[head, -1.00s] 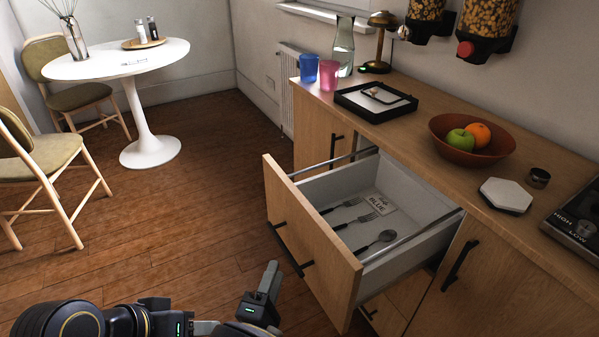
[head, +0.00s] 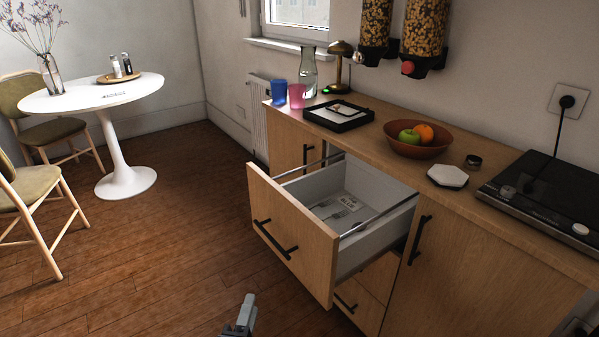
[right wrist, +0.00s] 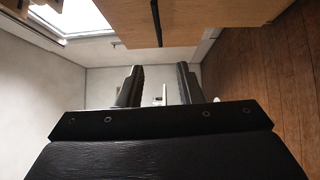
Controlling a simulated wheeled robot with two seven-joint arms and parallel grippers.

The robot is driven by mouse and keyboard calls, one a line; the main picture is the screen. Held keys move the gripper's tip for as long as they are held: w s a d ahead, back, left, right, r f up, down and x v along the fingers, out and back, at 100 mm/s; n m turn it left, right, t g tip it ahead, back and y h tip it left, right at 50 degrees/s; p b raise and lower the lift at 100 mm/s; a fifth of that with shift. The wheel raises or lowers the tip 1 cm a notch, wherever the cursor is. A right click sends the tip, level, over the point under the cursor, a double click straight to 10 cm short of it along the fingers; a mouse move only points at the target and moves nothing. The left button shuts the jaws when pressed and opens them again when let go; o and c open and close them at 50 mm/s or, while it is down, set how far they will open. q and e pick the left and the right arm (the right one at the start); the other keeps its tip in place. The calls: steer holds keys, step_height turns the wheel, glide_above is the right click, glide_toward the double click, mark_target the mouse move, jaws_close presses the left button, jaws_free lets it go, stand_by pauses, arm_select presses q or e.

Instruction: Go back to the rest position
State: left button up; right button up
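My right gripper (head: 240,318) shows at the bottom of the head view, over the wooden floor and in front of the cabinet, clear of it. In the right wrist view its two fingers (right wrist: 158,88) stand apart with nothing held between them. My left gripper is in neither view. The open drawer (head: 292,228) stands pulled out of the wooden cabinet (head: 470,262). Forks and a small label card (head: 348,201) lie inside, partly hidden by the drawer front.
The counter bears a blue cup (head: 279,92), a pink cup (head: 297,96), a black tray (head: 318,119), a fruit bowl (head: 432,151) and a hotplate (head: 535,215). A white round table (head: 60,103) and chairs stand at the left. The floor (head: 150,255) between is clear.

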steer(key=w+d+r+m+g+y, duration=0.5)
steer(key=w+m, duration=0.2)
steer(key=s+d+r+m+g+y, duration=0.3)
steer(key=d+r+m+y, duration=0.15)
steer(key=d, duration=0.35)
steer(key=s+d+f+m+g+h, duration=0.3)
steer(key=s+d+m, duration=0.4)
steer(key=s+d, duration=1.3)
step_height(320, 180, up, 24)
steer(key=s+a+g+p, duration=0.1)
steer(key=a+p, duration=0.1)
steer(key=p, duration=2.1)
steer(key=shift+s+r+g+p, duration=0.15)
steer(key=shift+r+g+p, duration=0.05)
steer(key=shift+g+p, duration=0.1)
